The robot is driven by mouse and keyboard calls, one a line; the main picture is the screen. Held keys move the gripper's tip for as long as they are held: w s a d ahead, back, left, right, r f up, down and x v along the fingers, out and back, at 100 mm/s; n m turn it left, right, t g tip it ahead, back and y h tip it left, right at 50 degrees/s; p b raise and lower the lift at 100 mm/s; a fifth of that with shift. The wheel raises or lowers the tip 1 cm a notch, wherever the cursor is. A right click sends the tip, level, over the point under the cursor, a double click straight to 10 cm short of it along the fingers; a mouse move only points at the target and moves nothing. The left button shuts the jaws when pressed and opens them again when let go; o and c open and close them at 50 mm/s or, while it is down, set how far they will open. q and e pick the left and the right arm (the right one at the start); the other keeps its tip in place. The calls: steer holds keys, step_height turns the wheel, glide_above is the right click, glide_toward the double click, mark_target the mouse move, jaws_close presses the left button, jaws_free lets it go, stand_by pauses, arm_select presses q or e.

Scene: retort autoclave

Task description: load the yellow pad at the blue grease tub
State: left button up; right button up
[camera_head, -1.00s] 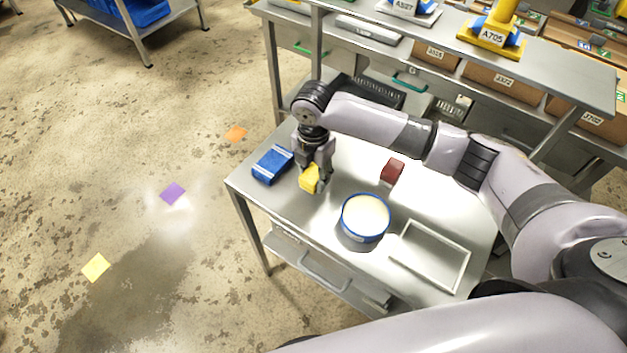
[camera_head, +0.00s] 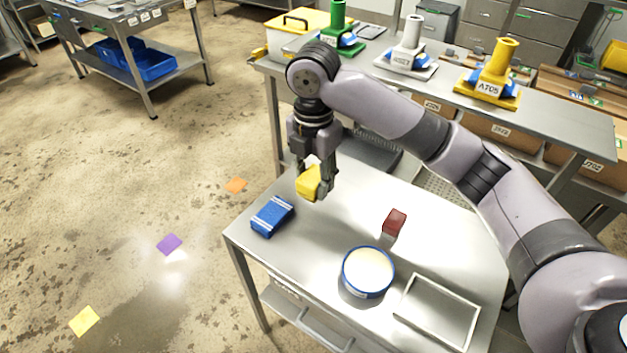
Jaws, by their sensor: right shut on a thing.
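The yellow pad (camera_head: 309,183) is held between the fingers of my right gripper (camera_head: 314,180), above the back left part of the steel table (camera_head: 330,235). The blue grease tub (camera_head: 368,272) stands on the table, open, with pale grease filling its top. It is in front and to the right of the pad, apart from it. My left gripper does not show.
A blue pack (camera_head: 272,216) lies at the table's left edge. A dark red block (camera_head: 395,221) stands behind the tub. An empty shallow tray (camera_head: 437,310) lies to the tub's right. A shelf with coloured labelled stands, including a yellow one (camera_head: 491,80), runs behind.

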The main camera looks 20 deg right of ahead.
steer(key=o, duration=0.5)
steer(key=c, duration=0.5)
